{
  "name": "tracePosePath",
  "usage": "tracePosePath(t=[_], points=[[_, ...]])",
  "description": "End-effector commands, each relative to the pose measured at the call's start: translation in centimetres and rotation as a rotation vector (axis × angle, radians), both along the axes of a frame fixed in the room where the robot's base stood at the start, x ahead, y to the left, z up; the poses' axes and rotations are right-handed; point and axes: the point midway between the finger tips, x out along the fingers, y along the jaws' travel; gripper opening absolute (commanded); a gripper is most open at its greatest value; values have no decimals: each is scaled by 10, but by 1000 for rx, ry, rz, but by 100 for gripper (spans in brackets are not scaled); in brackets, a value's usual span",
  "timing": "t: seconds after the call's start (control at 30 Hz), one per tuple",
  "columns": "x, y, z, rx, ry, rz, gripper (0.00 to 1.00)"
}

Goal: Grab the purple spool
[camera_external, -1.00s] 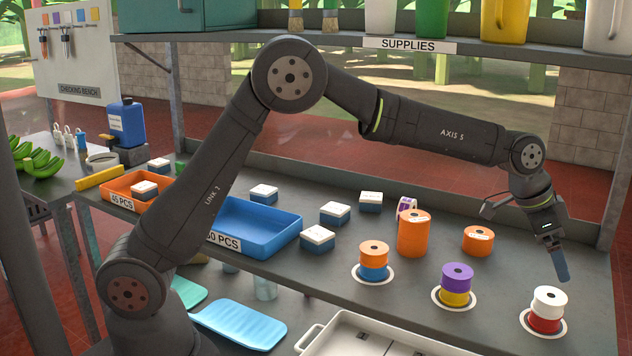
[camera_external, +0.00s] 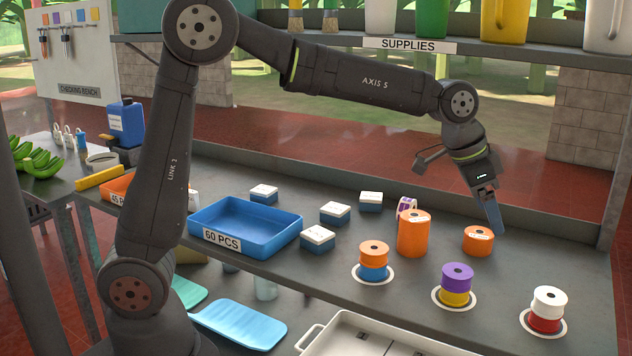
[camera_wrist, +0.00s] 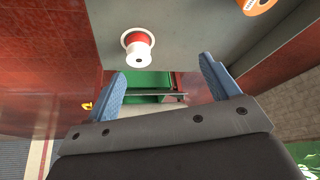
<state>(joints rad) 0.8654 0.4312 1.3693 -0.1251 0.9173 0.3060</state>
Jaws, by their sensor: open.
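The purple spool (camera_external: 457,275) sits on top of a yellow spool (camera_external: 454,297) inside a white ring on the bench. It is upright, in front of my gripper and to its left in the external view. It is not seen in the wrist view. My gripper (camera_external: 495,222) hangs above the bench behind the stacks, near the short orange spool, with blue fingers pointing down. In the wrist view the two fingers (camera_wrist: 165,88) stand wide apart with nothing between them.
A white spool on a red one (camera_external: 547,308) stands to the right; the pair also shows in the wrist view (camera_wrist: 138,47). An orange spool on a blue one (camera_external: 373,261) stands left. Tall (camera_external: 414,234) and short (camera_external: 478,241) orange spools stand behind. The SUPPLIES shelf (camera_external: 480,48) hangs above.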

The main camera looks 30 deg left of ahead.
Motion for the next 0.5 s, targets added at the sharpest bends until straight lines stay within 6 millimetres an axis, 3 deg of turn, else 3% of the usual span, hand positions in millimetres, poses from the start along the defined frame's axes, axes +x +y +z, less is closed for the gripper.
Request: tracePosePath(t=[0.03,0.2,0.33,0.5], points=[[-7,19,9,4,2,20,81],[-28,68,21,25,19,77,81],[-38,88,25,34,26,100,81],[-40,92,16,40,30,108,81]])
